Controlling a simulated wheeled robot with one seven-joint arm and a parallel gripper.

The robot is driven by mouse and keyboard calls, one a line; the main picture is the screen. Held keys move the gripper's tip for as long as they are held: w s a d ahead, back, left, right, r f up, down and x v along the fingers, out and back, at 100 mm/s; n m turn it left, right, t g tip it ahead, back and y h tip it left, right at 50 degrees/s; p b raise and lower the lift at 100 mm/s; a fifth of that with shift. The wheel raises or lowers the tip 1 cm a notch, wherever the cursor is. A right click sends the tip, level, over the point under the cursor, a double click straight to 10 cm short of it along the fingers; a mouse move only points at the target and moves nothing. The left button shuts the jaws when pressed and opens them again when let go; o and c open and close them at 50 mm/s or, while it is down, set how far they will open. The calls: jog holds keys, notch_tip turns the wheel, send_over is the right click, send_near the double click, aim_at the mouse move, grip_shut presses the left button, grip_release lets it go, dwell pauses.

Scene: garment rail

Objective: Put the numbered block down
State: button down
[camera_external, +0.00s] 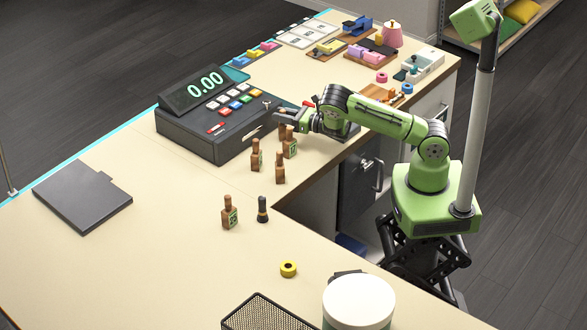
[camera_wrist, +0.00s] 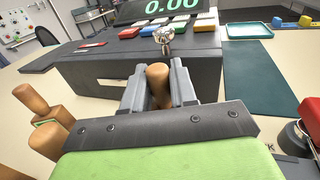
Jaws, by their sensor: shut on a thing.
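My gripper (camera_external: 284,119) is at the front right of the cash register and is shut on the wooden handle of a numbered block. In the wrist view the handle (camera_wrist: 158,76) stands upright between the two grey fingers. The lower part of this block is hidden by the gripper in that view. In the outside view, wooden blocks with handles stand close together below my gripper, one with a green label (camera_external: 290,147), others beside it (camera_external: 256,156) (camera_external: 280,169). I cannot tell whether the held block touches the counter.
The dark cash register (camera_external: 215,115) stands right in front of my gripper. Another numbered block (camera_external: 229,213) and a dark stamp (camera_external: 262,209) stand nearer the counter's inner corner. The counter (camera_external: 160,190) is clear left of the blocks.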

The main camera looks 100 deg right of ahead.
jog(key=shift+f+b, duration=0.15)
jog(key=shift+b, duration=0.15)
jog(key=c, duration=0.9)
grip_release()
